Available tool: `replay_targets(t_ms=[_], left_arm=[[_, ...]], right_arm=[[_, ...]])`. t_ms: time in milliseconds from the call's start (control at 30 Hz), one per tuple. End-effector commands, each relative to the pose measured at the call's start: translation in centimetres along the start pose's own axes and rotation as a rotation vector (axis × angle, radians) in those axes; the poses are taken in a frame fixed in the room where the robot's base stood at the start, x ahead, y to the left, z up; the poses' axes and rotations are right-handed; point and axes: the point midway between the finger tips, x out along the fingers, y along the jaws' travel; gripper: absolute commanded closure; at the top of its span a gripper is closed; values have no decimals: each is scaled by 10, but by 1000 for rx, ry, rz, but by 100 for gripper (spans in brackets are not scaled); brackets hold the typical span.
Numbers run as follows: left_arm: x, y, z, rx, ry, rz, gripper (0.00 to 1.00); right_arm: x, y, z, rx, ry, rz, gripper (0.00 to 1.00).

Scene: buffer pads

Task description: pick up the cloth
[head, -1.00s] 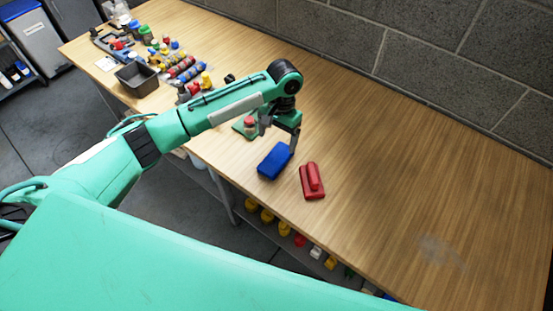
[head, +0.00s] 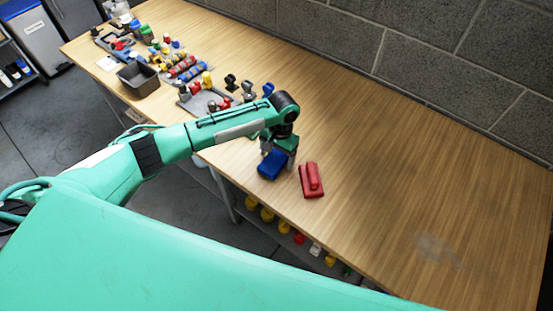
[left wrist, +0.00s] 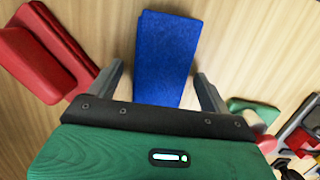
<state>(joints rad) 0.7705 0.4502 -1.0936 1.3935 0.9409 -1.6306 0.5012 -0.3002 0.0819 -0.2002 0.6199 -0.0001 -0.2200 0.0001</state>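The cloth (head: 271,165) is a folded blue rectangle lying on the wooden table near its front edge. In the left wrist view the cloth (left wrist: 165,58) lies between the two fingers, with a gap on each side. My left gripper (head: 278,158) is over the cloth, pointing down. In the left wrist view my left gripper (left wrist: 161,85) is open, its grey fingers apart on either side of the cloth. The cloth's near end is hidden behind the gripper body in that view. My right gripper is not in view.
A red block with a raised handle (head: 311,180) lies just right of the cloth. Several coloured parts (head: 185,70) and a grey bin (head: 138,79) stand at the far left. A grey smudge (head: 438,250) marks the right of the table (head: 400,160), which is otherwise clear.

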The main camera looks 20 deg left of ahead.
Motion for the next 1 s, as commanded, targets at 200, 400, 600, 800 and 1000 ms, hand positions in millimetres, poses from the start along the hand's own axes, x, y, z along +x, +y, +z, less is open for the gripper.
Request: replay_targets(t_ms=[200,400,600,800,1000], left_arm=[[0,0,0,0,0,0,63],[-1,0,0,0,0,0,64],[-6,0,0,0,2,1,64],[-31,0,4,1,4,1,64],[-84,0,11,2,7,2,64]], right_arm=[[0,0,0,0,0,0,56],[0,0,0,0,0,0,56],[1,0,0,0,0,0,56],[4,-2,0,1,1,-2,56],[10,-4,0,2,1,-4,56]])
